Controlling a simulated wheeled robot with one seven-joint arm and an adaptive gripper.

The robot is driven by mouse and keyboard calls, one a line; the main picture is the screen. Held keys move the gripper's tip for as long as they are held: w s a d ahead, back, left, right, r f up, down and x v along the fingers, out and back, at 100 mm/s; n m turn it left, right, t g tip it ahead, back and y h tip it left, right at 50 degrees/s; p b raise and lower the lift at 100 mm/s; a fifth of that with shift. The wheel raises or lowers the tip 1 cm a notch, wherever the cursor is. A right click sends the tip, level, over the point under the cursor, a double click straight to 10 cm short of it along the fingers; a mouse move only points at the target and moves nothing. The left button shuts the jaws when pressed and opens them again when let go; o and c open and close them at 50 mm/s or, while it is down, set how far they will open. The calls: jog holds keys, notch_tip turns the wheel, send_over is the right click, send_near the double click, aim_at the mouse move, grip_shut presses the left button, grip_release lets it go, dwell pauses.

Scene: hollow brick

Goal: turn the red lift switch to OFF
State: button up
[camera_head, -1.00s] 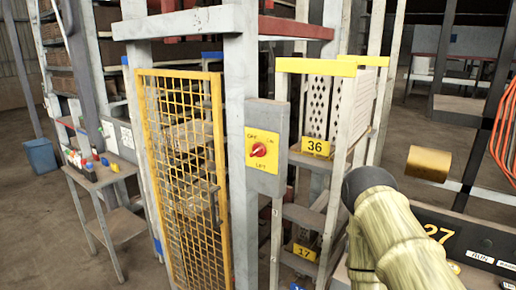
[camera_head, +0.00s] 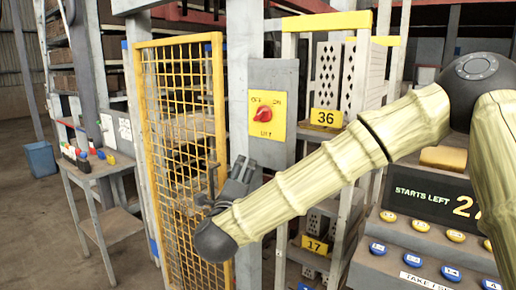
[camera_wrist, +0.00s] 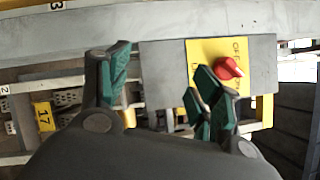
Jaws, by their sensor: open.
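The red lift switch (camera_head: 263,114) is a knob on a yellow plate (camera_head: 280,124) on a grey box (camera_head: 288,77) fixed to the post. OFF is printed at the plate's upper left, ON at its upper right and LIFT below. I cannot tell surely which word the knob points to. My gripper (camera_head: 241,168) is open and empty, below and slightly left of the switch in the head view. In the wrist view, the switch (camera_wrist: 229,68) shows beside the right-hand finger of my gripper (camera_wrist: 162,85), outside the gap between the fingers. Contact cannot be told.
A yellow mesh gate (camera_head: 178,150) stands left of the switch, behind my gripper. Shelving with a yellow 36 sign (camera_head: 326,118) is to the right. A button console (camera_head: 430,235) stands at the lower right. A small table (camera_head: 100,168) is at the left.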

aim_at(259, 116)
notch_tip(259, 116, up, 11)
jog(key=s+d+m+h+b, duration=0.1)
jog(key=s+m+h+b, duration=0.2)
jog(key=m, duration=0.4)
jog(key=shift+t+h, duration=0.3)
jog(key=shift+h, duration=0.3)
jog(key=p+x, duration=0.3)
jog(key=x, duration=0.8)
jog(key=shift+r, duration=0.1)
jog(key=c, duration=1)
